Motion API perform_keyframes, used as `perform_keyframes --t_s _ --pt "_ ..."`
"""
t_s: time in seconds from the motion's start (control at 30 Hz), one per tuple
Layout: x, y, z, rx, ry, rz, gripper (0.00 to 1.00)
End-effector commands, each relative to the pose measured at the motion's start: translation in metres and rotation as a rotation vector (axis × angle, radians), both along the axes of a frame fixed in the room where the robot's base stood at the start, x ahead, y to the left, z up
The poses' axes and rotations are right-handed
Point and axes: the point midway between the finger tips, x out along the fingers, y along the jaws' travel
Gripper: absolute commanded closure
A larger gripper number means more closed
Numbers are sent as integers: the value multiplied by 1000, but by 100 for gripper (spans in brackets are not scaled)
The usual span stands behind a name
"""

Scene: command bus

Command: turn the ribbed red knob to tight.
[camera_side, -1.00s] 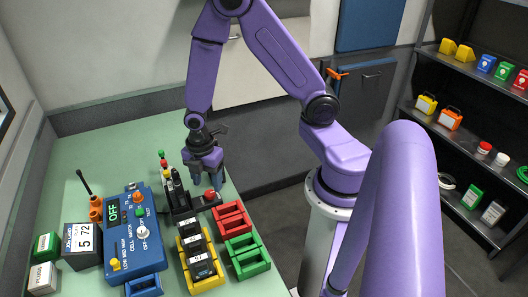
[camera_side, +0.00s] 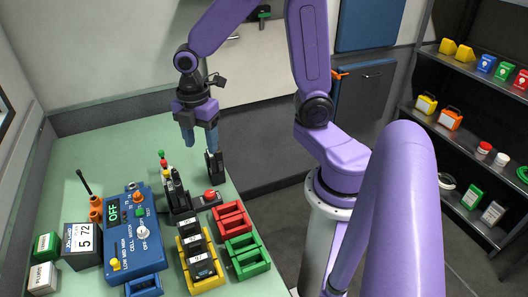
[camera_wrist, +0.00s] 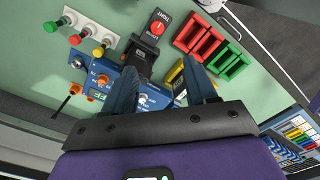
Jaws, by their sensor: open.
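The ribbed red knob (camera_side: 210,195) sits on a small dark base near the middle of the green bench. In the wrist view the red knob (camera_wrist: 157,28) shows a white mark, with a label reading TIGHT beside it; its ribs are too small to make out. My gripper (camera_side: 201,147) is above and behind the knob in the side view, apart from it, fingers pointing down. In the wrist view my gripper (camera_wrist: 160,66) has its fingers spread with nothing held between them.
A black upright block (camera_side: 214,166) stands below one fingertip; contact is unclear. A black device (camera_side: 177,192) stands left of the knob. A blue control box (camera_side: 135,232) is further left. Red (camera_side: 231,219), green (camera_side: 248,256) and yellow (camera_side: 202,268) trays are in front.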

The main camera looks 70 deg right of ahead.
Motion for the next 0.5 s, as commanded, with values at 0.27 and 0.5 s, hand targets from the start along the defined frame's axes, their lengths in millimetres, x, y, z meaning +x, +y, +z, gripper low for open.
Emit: perform_keyframes --t_s 0.27,0.5 --pt "-32 17 9 3 -3 -78 43" --pt "-62 28 16 8 -6 -157 43"
